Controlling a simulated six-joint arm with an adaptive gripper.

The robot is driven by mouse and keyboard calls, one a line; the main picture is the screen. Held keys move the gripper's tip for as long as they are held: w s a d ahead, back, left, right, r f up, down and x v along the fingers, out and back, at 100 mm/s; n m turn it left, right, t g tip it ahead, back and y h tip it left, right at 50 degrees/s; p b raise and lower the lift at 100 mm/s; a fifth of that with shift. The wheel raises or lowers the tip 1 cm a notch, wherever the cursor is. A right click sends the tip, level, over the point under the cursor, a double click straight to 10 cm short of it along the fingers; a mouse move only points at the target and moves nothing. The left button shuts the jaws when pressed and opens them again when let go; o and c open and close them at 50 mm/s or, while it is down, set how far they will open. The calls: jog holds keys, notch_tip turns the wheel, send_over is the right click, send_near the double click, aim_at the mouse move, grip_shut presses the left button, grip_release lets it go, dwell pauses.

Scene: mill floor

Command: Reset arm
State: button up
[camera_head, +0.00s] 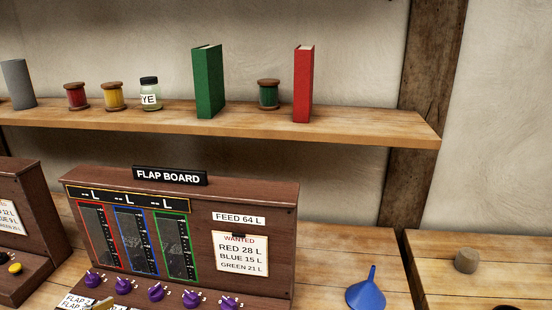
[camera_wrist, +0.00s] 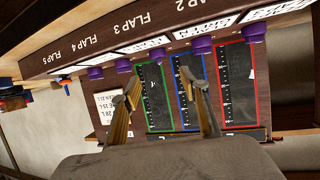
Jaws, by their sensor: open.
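My gripper (camera_wrist: 162,76) is open and empty in the wrist view, its two brass-coloured fingers spread in front of the flap board, which appears upside down there. The fingers overlap the green-framed and blue-framed gauges; I cannot tell the gap to the board. In the head view the brown flap board (camera_head: 195,200) stands on the bench with red, blue and green gauges, their displays reading "--L". A row of purple knobs (camera_head: 156,292) runs along its lower front, also visible in the wrist view (camera_wrist: 202,47). A small brassy piece at the bottom left edge may be a fingertip.
A wooden shelf (camera_head: 220,119) above holds spools, a jar, a green book (camera_head: 208,82) and a red book (camera_head: 304,85). A blue funnel (camera_head: 367,292) stands right of the board. Another brown panel (camera_head: 22,220) is at left. Bare bench lies between board and funnel.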

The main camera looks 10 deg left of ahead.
jog(key=w+a+r+n+y, duration=0.2)
jog(key=w+r+y, duration=0.35)
jog(key=r, duration=0.55)
jog(key=w+a+r+n+y, duration=0.2)
jog(key=w+r+y, duration=0.35)
jog(key=r, duration=0.55)
jog(key=w+d+r+n+g+y, duration=0.1)
jog(key=d+r, duration=0.3)
jog(key=d, duration=0.5)
jog(key=w+d+r+n+g, duration=0.15)
jog(key=d+r, duration=0.25)
jog(key=d, duration=0.4)
jog(key=s+d+f+g+h, duration=0.15)
jog(key=s+d, duration=0.25)
jog(key=d, duration=0.8)
jog(key=s+d+f+h, duration=0.15)
jog(key=s+d, duration=0.25)
jog(key=d, duration=0.9)
jog(key=s+d+f+m+g+h, duration=0.2)
jog(key=s+d+f, duration=0.4)
jog(key=s+d, duration=0.4)
jog(key=s+d+f+m+g+h, duration=0.1)
jog(key=s+d+f+m+h, duration=0.1)
jog(key=s+d+f+h, duration=0.2)
jog(key=s+d+f, duration=0.3)
jog(key=s+d, duration=0.3)
jog(key=d, duration=0.3)
jog(key=shift+f+g, duration=0.3)
jog(key=shift+g, duration=0.1)
